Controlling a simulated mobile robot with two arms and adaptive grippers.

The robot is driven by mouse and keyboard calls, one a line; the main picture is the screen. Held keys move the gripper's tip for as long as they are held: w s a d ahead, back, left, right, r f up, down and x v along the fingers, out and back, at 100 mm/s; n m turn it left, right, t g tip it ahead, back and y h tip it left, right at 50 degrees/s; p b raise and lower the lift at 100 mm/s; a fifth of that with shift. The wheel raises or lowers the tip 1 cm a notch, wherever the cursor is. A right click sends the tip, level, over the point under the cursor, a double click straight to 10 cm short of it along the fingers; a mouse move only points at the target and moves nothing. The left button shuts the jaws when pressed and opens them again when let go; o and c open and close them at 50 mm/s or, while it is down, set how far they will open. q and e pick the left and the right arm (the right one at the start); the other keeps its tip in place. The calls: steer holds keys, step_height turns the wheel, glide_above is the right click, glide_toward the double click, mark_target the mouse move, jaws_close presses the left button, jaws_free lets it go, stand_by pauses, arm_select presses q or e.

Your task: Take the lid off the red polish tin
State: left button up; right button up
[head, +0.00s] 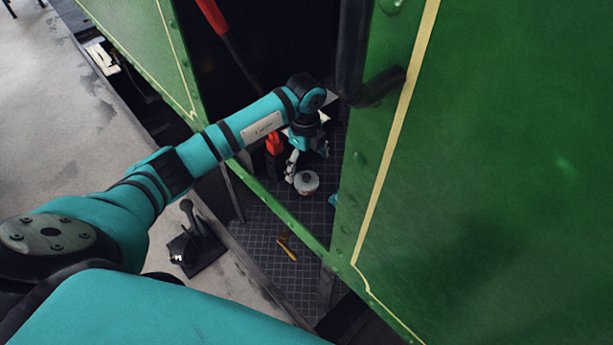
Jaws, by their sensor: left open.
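The polish tin (307,188) stands upright on the dark tiled floor inside the green doorway. It looks small, with a pale grey lid (306,179) on top and a hint of red on its side. My left gripper (307,163) reaches in through the doorway and is open just above and behind the tin. One finger shows close to the tin's left side. I cannot tell whether it touches the lid. My right gripper is not in view.
A red object (274,143) stands left of my gripper. A brush-like tool with a yellow handle (288,250) lies on the floor nearer me. Green panels (500,170) flank the opening, with a dark handrail (354,50) at its right. A black lever (194,225) stands on the platform.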

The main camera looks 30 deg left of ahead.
mark_target(305, 175)
arm_select(q)
steer(key=f+p, duration=0.1)
steer(key=f, duration=0.2)
steer(key=shift+s+d+f+p, duration=0.1)
steer(key=shift+s+f+p, duration=0.25)
steer(key=shift+s, duration=0.05)
steer(key=shift+f, duration=0.4)
steer(key=c, duration=0.7)
steer(key=shift+c, duration=0.7)
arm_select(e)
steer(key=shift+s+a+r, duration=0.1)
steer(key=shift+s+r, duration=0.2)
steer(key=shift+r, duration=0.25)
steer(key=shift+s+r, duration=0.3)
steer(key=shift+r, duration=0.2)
